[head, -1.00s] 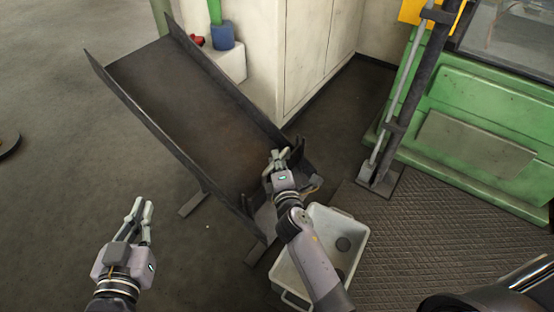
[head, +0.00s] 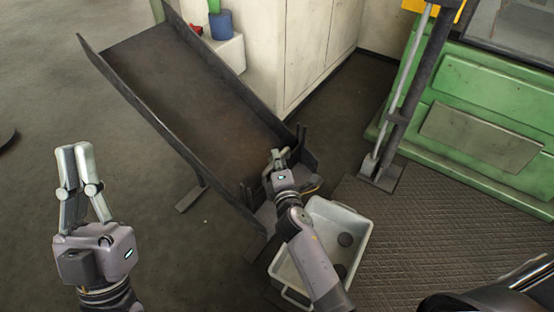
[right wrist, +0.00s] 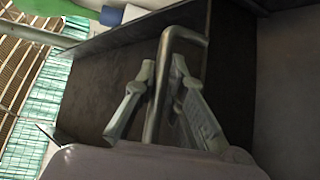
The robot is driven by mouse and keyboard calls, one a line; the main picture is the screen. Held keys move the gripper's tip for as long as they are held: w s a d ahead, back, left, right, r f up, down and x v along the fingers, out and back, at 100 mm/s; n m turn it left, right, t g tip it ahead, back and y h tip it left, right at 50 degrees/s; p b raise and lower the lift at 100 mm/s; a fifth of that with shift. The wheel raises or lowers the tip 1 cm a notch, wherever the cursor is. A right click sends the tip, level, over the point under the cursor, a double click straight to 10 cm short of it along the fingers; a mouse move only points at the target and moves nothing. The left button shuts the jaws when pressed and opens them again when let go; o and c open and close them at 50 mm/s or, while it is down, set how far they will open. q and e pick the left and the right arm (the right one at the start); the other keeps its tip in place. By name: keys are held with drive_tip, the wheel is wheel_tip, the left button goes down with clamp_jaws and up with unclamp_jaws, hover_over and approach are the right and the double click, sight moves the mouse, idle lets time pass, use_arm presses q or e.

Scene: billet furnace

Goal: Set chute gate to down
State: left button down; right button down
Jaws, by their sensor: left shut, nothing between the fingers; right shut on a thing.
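The dark metal chute (head: 190,90) slopes from the upper left down to its lower end above a white bin. My right gripper (head: 279,157) is at that lower end. In the right wrist view a bent grey metal rod (right wrist: 186,34) runs between the fingers of my right gripper (right wrist: 160,85), which is shut on it. It looks like the gate's handle. The gate plate is mostly hidden by my gripper and arm, so I cannot tell its height. My left gripper (head: 74,150) is shut and empty, left of the chute, with its fingertips together.
A green machine (head: 480,140) and a slanted post (head: 405,110) stand at the right. A pale cabinet (head: 305,50) is behind the chute.

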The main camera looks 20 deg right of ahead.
drive_tip(key=shift+f, duration=0.25)
drive_tip(key=shift+s, duration=0.1)
drive_tip(key=c, duration=1.7)
unclamp_jaws()
drive_tip(key=shift+o, duration=0.2)
drive_tip(key=shift+r, duration=0.1)
